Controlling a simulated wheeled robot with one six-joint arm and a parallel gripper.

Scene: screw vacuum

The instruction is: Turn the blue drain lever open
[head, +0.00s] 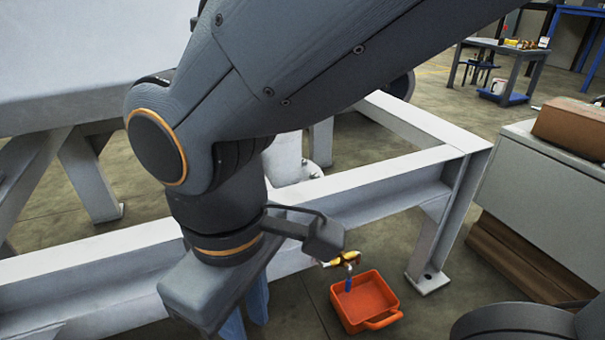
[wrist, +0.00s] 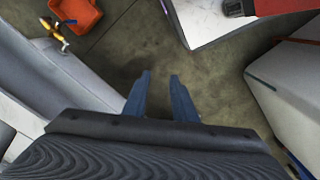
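The blue drain lever (head: 348,284) hangs below a brass valve (head: 345,259) beside the white steel frame in the head view. In the wrist view the lever (wrist: 66,22) and brass valve (wrist: 54,33) show small at the upper left. An orange bin (head: 372,301) sits on the floor under the valve; it also shows in the wrist view (wrist: 84,13). My gripper (head: 245,315) is left of the valve in the head view, apart from the lever. In the wrist view its two blue fingers (wrist: 160,85) are spread with only floor between them.
The white steel frame (head: 350,203) runs beside the arm, with a post (head: 437,240) right of the bin. A grey cabinet (head: 540,170) with a brown box (head: 570,128) on top stands at the right. Bare concrete floor (wrist: 150,55) lies beyond the fingers.

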